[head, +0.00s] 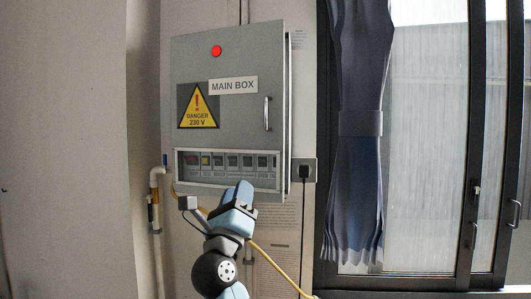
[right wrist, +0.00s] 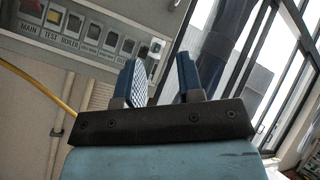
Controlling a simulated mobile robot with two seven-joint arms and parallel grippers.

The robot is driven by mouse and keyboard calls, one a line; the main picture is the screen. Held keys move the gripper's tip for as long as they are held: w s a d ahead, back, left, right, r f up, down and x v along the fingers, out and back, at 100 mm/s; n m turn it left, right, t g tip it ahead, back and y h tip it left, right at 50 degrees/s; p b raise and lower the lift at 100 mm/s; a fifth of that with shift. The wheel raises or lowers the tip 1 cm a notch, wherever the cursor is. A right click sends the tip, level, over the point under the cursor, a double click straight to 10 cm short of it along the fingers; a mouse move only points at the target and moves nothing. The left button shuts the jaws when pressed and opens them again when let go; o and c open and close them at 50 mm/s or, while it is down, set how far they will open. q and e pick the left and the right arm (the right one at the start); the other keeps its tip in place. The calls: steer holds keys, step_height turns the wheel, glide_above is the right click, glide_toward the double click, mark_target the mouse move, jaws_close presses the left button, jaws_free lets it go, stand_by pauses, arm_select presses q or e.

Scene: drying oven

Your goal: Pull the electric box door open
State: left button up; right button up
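The grey electric box (head: 230,65) hangs on the wall in the head view, with its door facing me. The door looks closed or nearly so; I cannot tell if there is a small gap at its right edge. A vertical metal handle (head: 267,114) is on the door's right side. My right gripper (head: 243,190) is below the handle, in front of the box's lower edge. In the right wrist view the two blue fingers (right wrist: 161,78) are apart with nothing between them. The handle is not seen there. My left gripper is not in view.
A window with switches (head: 228,165) is in the box's lower part. A socket with a black plug (head: 304,171) is right of the box. A blue curtain (head: 362,180) and dark-framed glass doors stand further right. A pipe (head: 154,195) and yellow cable (head: 270,262) run below.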

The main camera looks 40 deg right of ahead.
mark_target(265, 111)
steer(key=s+d+r+m+y, duration=0.1)
steer(key=d+r+m+y, duration=0.1)
steer(key=r+m, duration=0.35)
steer(key=s+d+r+m+y, duration=0.1)
steer(key=d+r+m+y, duration=0.1)
steer(key=r, duration=0.6)
steer(key=shift+n+g, duration=0.25)
steer(key=shift+g, duration=0.05)
steer(key=p+x, duration=0.4)
steer(key=x, duration=0.7)
steer(key=shift+w+d, duration=0.15)
steer(key=shift+w, duration=0.1)
steer(key=shift+w+d+r+p, duration=0.15)
steer(key=shift+w+d+p, duration=0.1)
steer(key=shift+d+p, duration=0.15)
steer(key=c, duration=0.6)
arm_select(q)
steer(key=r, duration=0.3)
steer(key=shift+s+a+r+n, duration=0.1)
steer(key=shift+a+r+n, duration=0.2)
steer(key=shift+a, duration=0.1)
arm_select(e)
jaws_close()
